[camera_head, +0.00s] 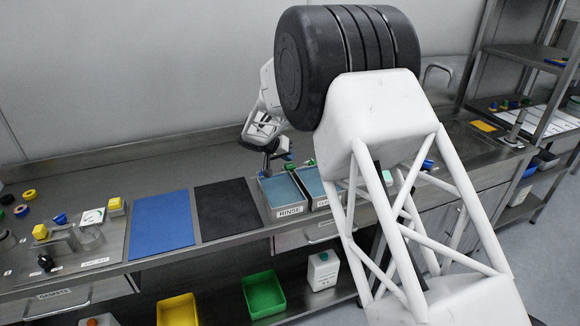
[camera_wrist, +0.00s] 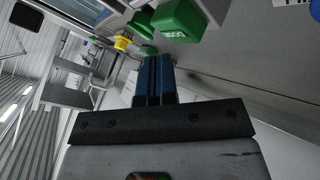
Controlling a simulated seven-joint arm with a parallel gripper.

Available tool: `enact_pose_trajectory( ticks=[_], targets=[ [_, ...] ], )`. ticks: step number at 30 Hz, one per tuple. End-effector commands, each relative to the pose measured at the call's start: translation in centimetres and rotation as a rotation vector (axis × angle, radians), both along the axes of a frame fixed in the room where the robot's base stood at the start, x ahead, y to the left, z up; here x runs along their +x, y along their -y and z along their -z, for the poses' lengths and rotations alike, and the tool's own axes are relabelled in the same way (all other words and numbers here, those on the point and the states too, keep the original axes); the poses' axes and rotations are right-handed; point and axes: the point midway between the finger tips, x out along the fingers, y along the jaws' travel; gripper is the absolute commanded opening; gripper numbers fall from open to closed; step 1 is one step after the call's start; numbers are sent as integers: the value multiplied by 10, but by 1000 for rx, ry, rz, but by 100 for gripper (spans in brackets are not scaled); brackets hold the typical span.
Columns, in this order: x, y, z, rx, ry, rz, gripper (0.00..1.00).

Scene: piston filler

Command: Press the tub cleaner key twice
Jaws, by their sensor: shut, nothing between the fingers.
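My gripper (camera_head: 268,160) is shut and empty, above the back edge of the tub labelled RINSE (camera_head: 284,190). In the wrist view its two blue fingers (camera_wrist: 152,58) are together and point toward the top of the picture. A green block with a white label (camera_wrist: 180,20) lies just beyond and right of the fingertips in that view. Small green parts also show behind the tubs in the head view (camera_head: 311,163). I cannot tell which part is the tub cleaner key, or whether the fingers touch anything.
A second tub (camera_head: 313,203) stands right of the RINSE tub, partly behind my arm. A black mat (camera_head: 226,209) and a blue mat (camera_head: 162,220) lie left. A yellow ring-shaped part (camera_wrist: 122,42) is left of the fingertips in the wrist view. Green (camera_head: 264,295) and yellow (camera_head: 177,309) bins stand below.

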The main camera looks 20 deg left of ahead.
Motion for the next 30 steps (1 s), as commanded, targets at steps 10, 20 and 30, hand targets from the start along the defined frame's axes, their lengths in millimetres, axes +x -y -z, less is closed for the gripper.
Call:
enact_pose_trajectory(
  ticks=[10, 20, 30],
  targets=[
    [0, 0, 2, 0, 0, 0, 0],
    [0, 0, 9, 0, 0, 0, 0],
    [0, 0, 9, 0, 0, 0, 0]
  ],
)
